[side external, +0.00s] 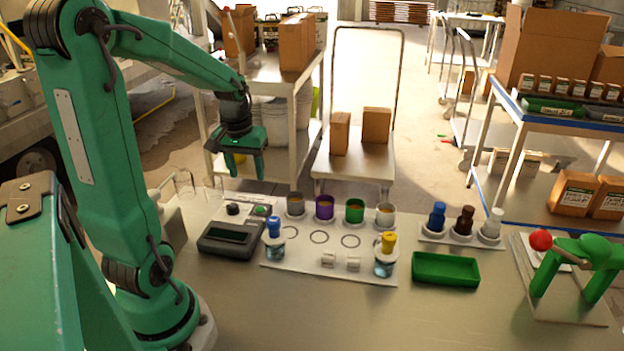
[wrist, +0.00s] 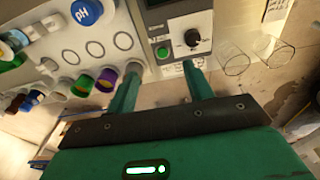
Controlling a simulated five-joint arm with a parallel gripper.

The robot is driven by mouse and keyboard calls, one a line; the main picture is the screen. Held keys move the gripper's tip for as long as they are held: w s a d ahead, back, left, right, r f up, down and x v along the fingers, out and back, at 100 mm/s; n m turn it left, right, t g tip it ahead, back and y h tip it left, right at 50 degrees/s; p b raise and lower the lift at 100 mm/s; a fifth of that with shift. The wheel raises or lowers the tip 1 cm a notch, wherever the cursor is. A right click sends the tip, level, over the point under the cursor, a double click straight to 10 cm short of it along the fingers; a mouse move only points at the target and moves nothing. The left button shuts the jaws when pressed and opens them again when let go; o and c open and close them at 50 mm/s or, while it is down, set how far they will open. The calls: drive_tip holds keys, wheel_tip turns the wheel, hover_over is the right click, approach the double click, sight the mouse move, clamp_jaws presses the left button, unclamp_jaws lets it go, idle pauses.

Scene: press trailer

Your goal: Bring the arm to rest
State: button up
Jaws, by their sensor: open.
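My arm is green and rises at the left of the side external view. My gripper (side external: 245,166) hangs from it above the far left part of the table, pointing down. In the wrist view, its two green fingers (wrist: 158,90) stand apart with nothing between them. The gripper is open and empty. It is above and apart from the table. Below it in the side external view are two clear glass beakers (side external: 184,184) and a grey meter (side external: 232,236) with a dark screen. In the wrist view the meter's black knob (wrist: 192,38) shows just beyond the fingers.
A white board (side external: 335,268) holds several cups, a blue-capped bottle (side external: 273,238) and a yellow-capped bottle (side external: 385,252). To the right are a green tray (side external: 445,268), a rack of bottles (side external: 462,236) and a green stand with a red ball (side external: 540,240). The front of the table is clear.

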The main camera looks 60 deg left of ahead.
drive_tip(key=s+d+r+m+t, duration=0.2)
drive_tip(key=d+r+m, duration=0.2)
drive_tip(key=d, duration=0.6)
drive_tip(key=s+d+r+m+t, duration=0.2)
drive_tip(key=d+r+m, duration=0.2)
drive_tip(key=d, duration=0.6)
drive_tip(key=shift+s+d+r+m+h, duration=0.15)
drive_tip(key=shift+s+d+m+h, duration=0.05)
drive_tip(key=shift+s+m+h, duration=0.2)
